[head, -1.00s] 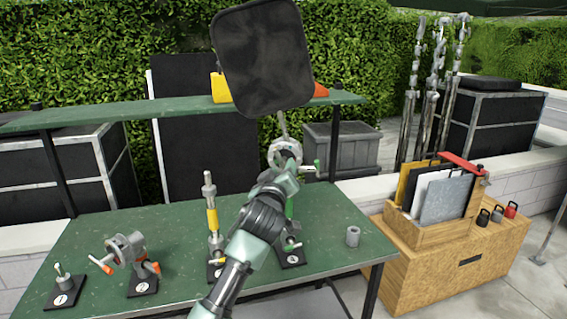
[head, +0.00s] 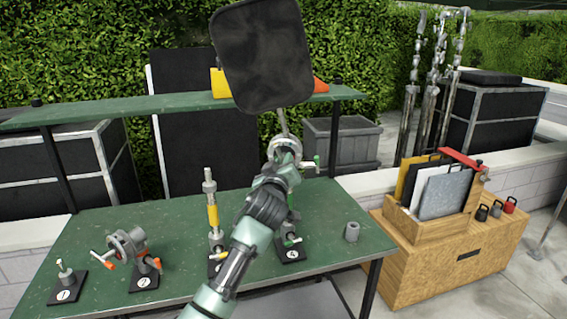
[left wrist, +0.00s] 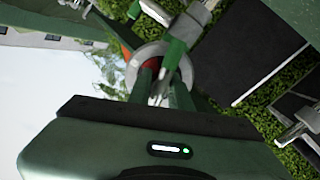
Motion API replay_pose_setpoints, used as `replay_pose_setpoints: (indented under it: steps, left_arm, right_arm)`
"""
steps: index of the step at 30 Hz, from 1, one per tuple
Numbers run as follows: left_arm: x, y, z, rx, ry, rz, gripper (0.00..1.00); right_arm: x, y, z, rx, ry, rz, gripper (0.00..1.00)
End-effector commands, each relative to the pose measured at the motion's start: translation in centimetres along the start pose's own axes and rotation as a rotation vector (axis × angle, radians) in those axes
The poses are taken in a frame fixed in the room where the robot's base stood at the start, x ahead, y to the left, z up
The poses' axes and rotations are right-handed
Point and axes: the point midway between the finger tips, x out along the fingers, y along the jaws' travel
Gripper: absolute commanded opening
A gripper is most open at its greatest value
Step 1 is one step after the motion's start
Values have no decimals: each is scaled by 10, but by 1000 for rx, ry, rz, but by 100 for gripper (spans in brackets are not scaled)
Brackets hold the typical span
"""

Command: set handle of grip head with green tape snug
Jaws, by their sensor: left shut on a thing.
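The grip head with green tape (head: 284,145) is a grey disc head on stand 4, at the back of the green table (head: 335,205). A black flag (head: 262,55) rises from it on a thin rod. A green-tipped handle (head: 317,160) sticks out to its right. My left gripper (head: 285,160) is up against the head and hides much of it. In the left wrist view, the fingers (left wrist: 163,88) are closed in front of the round head (left wrist: 143,62), by a green-taped bar (left wrist: 174,52). The exact grip is partly hidden. My right gripper is out of view.
To the left stand a yellow-taped stand (head: 212,215), an orange-handled grip head (head: 125,243) and a small stand (head: 66,280). A grey cylinder (head: 352,232) is on the right. A green shelf (head: 130,114) crosses behind. A wooden box (head: 440,245) holds panels.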

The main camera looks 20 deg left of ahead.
Motion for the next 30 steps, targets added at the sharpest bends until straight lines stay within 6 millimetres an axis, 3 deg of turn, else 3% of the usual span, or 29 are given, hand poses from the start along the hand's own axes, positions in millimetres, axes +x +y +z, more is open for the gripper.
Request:
replay_pose_setpoints:
  steps: [9, 18, 19, 21, 30]
  left_arm:
    - [0, -1, 0, 288, -2, -33, 0]
    - [0, -1, 1, 306, -2, -35, 0]
    - [0, -1, 1, 306, -2, -35, 22]
    - [0, -1, 1, 305, -2, -35, 41]
    - [0, -1, 0, 304, -1, -34, 41]
  right_arm:
    - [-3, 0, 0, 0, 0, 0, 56]
    - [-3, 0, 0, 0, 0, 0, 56]
    - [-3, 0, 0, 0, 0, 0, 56]
    - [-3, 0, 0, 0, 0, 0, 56]
    - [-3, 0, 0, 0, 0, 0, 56]
